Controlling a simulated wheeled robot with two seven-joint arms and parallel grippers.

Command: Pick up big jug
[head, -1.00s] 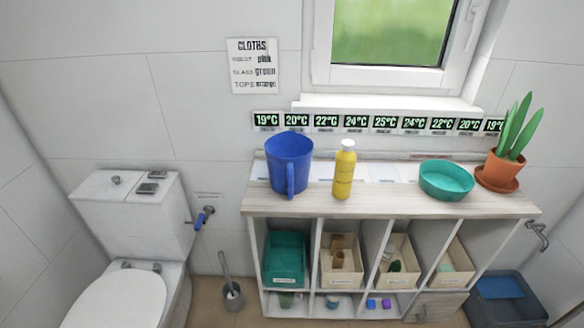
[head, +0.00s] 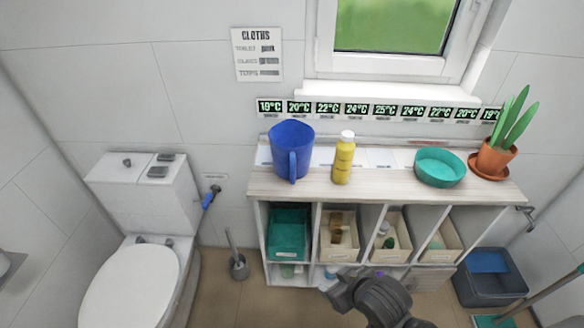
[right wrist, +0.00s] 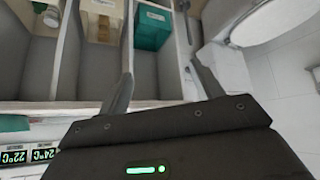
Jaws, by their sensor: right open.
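The big blue jug (head: 288,150) stands upright on the left part of the cart's wooden top (head: 385,188). Its handle faces me. My right gripper (head: 330,284) shows at the bottom of the head view, below the cart top and in front of the lower shelves, apart from the jug. In the right wrist view its two fingers (right wrist: 160,82) are spread with nothing held between them. The jug does not show in the right wrist view. My left gripper is not in view.
A yellow bottle (head: 343,160) stands just right of the jug. A teal bowl (head: 440,168) and a potted plant (head: 495,158) are farther right. Bins, including a teal one (head: 287,236), fill the shelves. A toilet (head: 135,275) is at the left.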

